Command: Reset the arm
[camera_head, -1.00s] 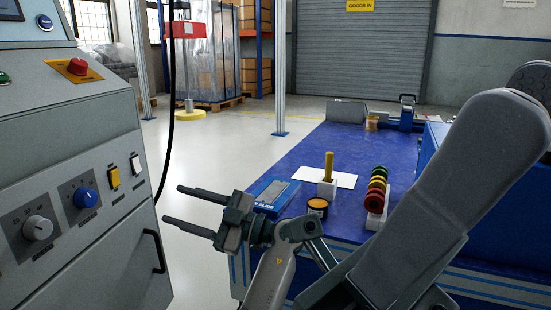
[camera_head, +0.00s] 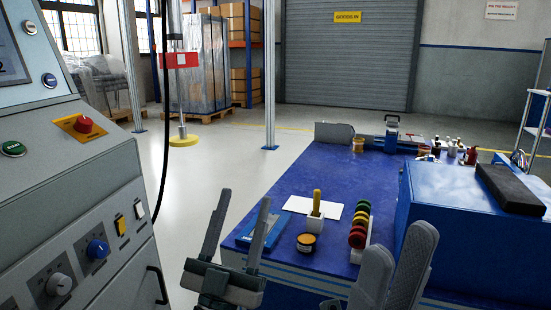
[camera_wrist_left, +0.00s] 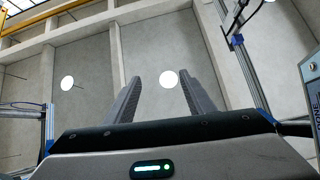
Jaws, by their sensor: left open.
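My left gripper (camera_head: 240,204) stands upright in front of the table's near left corner in the head view. Its two dark fingers point up and are parted, with nothing between them. In the left wrist view the fingers (camera_wrist_left: 159,90) point at a ceiling with round lamps, with a clear gap between them.
The grey control console (camera_head: 70,190) stands close at the left. The blue table (camera_head: 300,180) holds a yellow-handled tool (camera_head: 316,202), coloured rings (camera_head: 359,225), a small round tin (camera_head: 307,243) and a blue box (camera_head: 440,225). Clear floor (camera_head: 215,180) lies between console and table.

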